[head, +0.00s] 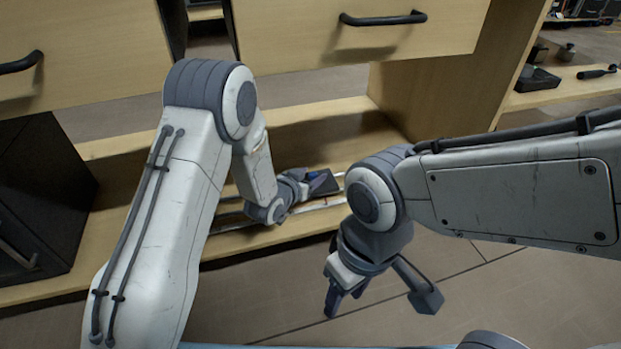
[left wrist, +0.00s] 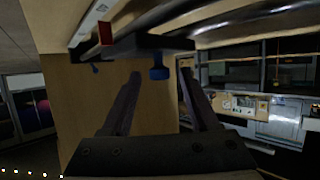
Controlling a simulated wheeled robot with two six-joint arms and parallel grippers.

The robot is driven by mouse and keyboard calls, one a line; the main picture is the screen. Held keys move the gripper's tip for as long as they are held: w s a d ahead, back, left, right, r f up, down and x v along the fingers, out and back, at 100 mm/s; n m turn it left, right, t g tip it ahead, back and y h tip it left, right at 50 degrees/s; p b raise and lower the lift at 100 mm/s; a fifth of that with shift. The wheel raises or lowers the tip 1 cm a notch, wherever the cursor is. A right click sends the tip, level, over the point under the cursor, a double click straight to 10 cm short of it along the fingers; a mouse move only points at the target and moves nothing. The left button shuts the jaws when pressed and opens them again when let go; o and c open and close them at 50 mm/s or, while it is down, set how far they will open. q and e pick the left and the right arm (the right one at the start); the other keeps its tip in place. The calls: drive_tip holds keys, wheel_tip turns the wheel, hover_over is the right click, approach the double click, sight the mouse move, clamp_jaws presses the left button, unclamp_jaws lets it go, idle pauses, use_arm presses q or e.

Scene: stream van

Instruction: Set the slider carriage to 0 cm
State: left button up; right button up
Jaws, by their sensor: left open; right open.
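The slider's pale rails (head: 318,205) run along the low wooden shelf. The dark carriage (head: 325,184) is toward their right part, partly hidden by my left gripper (head: 303,181). In the left wrist view, the carriage (left wrist: 150,46) is a dark block across the top, with a blue knob (left wrist: 159,73) hanging from it. A pale strip with a red mark (left wrist: 105,33) is beside it. The open fingers of my left gripper are on either side of the knob, with gaps visible. My right gripper (head: 381,296) is open and empty, over the floor in front of the shelf. No scale reading is legible.
Wooden drawers with black handles (head: 383,19) overhang the shelf. A wooden side panel (head: 440,95) closes the shelf at right. A black cabinet (head: 45,195) stands at left. The floor (head: 480,290) in front of the shelf at right is clear.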

use_arm(q)
clamp_jaws()
idle(1.4)
